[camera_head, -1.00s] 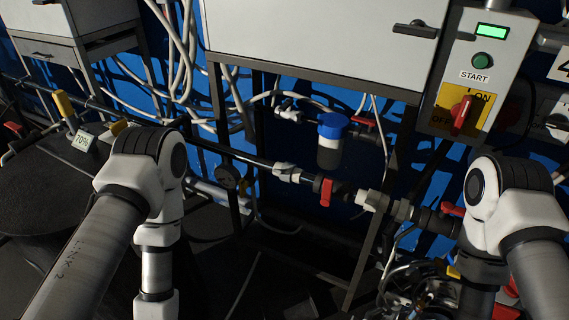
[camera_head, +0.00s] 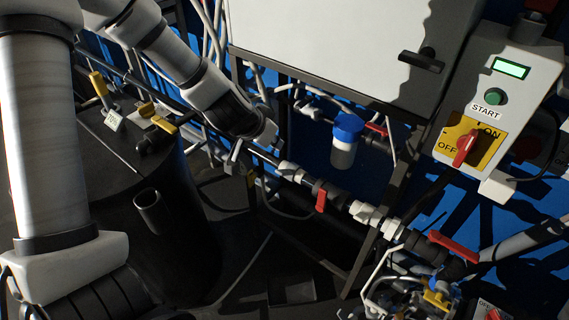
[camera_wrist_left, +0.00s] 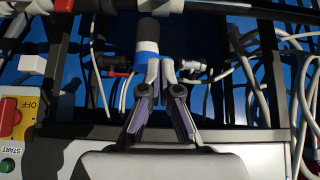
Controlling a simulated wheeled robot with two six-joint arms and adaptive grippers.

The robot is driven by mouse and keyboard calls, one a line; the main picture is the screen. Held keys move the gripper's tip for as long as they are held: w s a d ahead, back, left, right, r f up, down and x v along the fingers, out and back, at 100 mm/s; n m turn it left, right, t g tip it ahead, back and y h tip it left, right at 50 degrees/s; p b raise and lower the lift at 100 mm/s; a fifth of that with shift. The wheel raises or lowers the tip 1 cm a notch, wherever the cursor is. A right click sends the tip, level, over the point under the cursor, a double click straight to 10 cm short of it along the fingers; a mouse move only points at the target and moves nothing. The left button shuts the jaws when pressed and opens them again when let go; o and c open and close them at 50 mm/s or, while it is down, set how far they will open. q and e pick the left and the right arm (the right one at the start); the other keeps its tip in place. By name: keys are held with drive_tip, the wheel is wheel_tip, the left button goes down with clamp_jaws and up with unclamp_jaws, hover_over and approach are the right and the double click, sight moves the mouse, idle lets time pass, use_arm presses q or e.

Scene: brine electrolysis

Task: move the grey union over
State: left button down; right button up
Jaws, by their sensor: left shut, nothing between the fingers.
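A black pipe run crosses the middle of the head view and carries pale grey union-like fittings. One fitting (camera_head: 290,171) is left of the red-handled valve; another (camera_head: 364,213) is to its right. I cannot tell which is the task's grey union. In the left wrist view a pale fitting (camera_wrist_left: 160,6) shows at the top edge, beyond my fingertips. My left gripper (camera_head: 234,158) is just left of the left fitting and apart from it. In the left wrist view its fingers (camera_wrist_left: 160,62) are shut and empty. My right gripper is out of view.
A blue-capped filter (camera_head: 344,140) hangs behind the pipe. A red valve handle (camera_head: 321,200) hangs between the fittings. A white cabinet (camera_head: 335,45) and the START switch box (camera_head: 490,110) stand above. A black drum (camera_head: 110,185) stands left. Hoses and cables clutter the lower right.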

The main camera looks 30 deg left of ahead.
use_arm(q)
drive_tip(key=b, duration=0.5)
hover_over(282, 171)
drive_tip(key=w, duration=0.2)
drive_tip(key=f, duration=0.7)
drive_tip(key=shift+w+d, duration=0.15)
drive_tip(key=shift+d, duration=0.1)
drive_tip(key=shift+s+a+f, duration=0.15)
drive_tip(key=shift+s+f, duration=0.7)
drive_tip(key=shift+f, duration=0.05)
drive_tip(key=shift+s+f, duration=0.35)
drive_tip(key=shift+s, duration=0.1)
drive_tip(key=shift+f, duration=0.1)
